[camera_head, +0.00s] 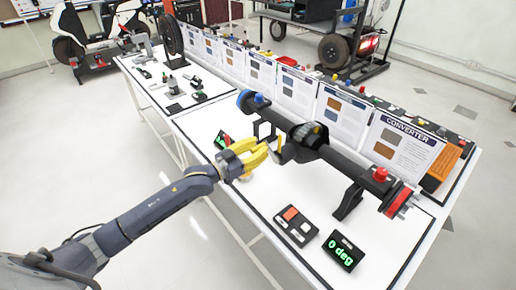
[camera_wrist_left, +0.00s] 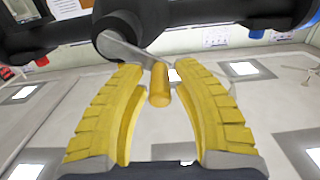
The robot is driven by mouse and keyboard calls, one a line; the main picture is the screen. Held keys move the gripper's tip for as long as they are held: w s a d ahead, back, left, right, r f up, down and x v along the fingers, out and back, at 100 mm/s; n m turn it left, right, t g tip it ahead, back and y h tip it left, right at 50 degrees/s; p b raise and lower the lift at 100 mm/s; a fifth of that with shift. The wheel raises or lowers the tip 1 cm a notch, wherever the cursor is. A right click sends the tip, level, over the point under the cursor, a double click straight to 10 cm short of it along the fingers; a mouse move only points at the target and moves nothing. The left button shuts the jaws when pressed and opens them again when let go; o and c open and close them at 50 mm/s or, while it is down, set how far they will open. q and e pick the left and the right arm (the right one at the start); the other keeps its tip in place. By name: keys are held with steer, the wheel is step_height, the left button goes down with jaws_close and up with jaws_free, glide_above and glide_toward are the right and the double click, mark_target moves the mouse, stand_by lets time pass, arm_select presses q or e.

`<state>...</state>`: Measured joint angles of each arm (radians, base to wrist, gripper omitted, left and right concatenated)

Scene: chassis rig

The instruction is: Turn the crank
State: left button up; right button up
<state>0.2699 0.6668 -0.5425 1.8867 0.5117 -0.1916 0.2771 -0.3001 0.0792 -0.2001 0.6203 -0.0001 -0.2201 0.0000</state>
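The black axle assembly (camera_head: 320,150) lies across the table on stands. Its crank has a flat grey arm (camera_wrist_left: 125,48) and an orange-yellow cylindrical handle (camera_wrist_left: 160,86). In the head view the crank (camera_head: 278,144) is small and partly hard to separate from the gripper. My left gripper (camera_head: 265,149) has yellow fingers pointing at the crank. In the left wrist view its fingers (camera_wrist_left: 155,68) are open, with the handle between them near the tips and a gap showing on both sides. A display (camera_head: 342,251) reads "0 deg". My right gripper is not in view.
A small button box (camera_head: 296,226) sits on the white table (camera_head: 262,207) in front of the axle. Printed panels (camera_head: 404,139) stand behind it. Tools (camera_head: 198,96) lie on the table farther left. Open floor (camera_head: 110,180) lies left of the table.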

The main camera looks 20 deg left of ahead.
arm_select(q)
jaws_close()
steer(key=shift+r, duration=0.1)
stand_by(0.3)
steer(key=shift+s+d+r+m, duration=0.15)
steer(key=shift+d+r+m, duration=0.1)
steer(key=shift+m, duration=0.35)
steer(key=shift+s+d+r+m, duration=0.1)
steer(key=shift+d+r+m, duration=0.15)
steer(key=shift+m, duration=0.35)
steer(key=shift+s+d+r+m, duration=0.35)
steer(key=shift+d+m, duration=0.2)
steer(key=shift+m, duration=0.8)
steer(key=shift+s+d+r+m, duration=0.25)
steer(key=shift+s+d+m, duration=0.3)
steer(key=shift+m, duration=0.85)
steer(key=shift+s+d+r+m, duration=0.3)
steer(key=shift+d+m, duration=0.3)
steer(key=shift+m, duration=0.75)
steer(key=shift+o, duration=1.7)
jaws_free()
steer(key=shift+f, duration=0.15)
